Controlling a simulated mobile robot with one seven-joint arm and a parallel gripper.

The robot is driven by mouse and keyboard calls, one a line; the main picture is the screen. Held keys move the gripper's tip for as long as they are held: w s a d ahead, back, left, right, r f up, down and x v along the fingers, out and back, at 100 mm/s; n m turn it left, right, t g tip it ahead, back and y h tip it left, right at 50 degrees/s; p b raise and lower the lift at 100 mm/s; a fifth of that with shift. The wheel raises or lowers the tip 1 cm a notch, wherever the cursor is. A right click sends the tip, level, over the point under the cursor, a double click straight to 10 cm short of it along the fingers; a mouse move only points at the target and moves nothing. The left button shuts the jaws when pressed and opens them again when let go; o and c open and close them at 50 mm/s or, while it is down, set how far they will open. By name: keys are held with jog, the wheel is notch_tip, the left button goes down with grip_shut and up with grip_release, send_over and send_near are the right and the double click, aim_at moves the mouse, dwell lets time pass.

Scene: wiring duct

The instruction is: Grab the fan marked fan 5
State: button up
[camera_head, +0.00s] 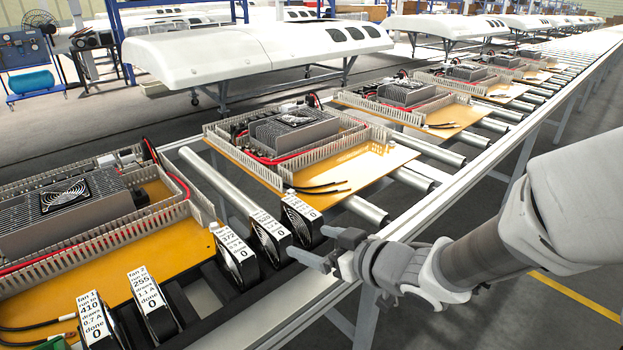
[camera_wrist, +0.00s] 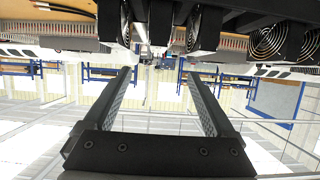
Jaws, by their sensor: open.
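Several black fans with white top labels stand in a row along the near edge of the conveyor. The labels of fan 1 (camera_head: 97,319) and fan 2 (camera_head: 154,303) are readable at lower left. My gripper (camera_head: 314,243) is open and empty, just right of and in front of the rightmost fan. In the wrist view the open fingers (camera_wrist: 160,74) point toward dark fans at the top edge, with nothing between them.
Two more fans, a third (camera_head: 237,262) and a fourth (camera_head: 270,238), stand close beside the rightmost one. Yellow boards with grey ducts (camera_head: 345,165) lie behind them on rollers. The conveyor's side rail (camera_head: 455,165) runs behind my gripper. The aisle at lower right is clear.

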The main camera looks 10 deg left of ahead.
jog(key=p, duration=0.2)
jog(key=b, duration=0.2)
send_near(273, 227)
jog(key=x, duration=0.6)
jog(key=shift+s+d+f, duration=0.1)
jog(key=shift+s+f, duration=0.1)
jog(key=shift+f, duration=0.1)
jog(key=shift+r+b+x, duration=0.1)
jog(key=shift+b+x, duration=0.25)
jog(key=shift+x, duration=1.1)
jog(key=shift+r+b+x, duration=0.15)
jog(key=shift+b+x, duration=0.2)
jog(key=shift+x, duration=1.1)
jog(key=shift+w, duration=0.1)
grip_shut()
jog(key=shift+r, duration=0.1)
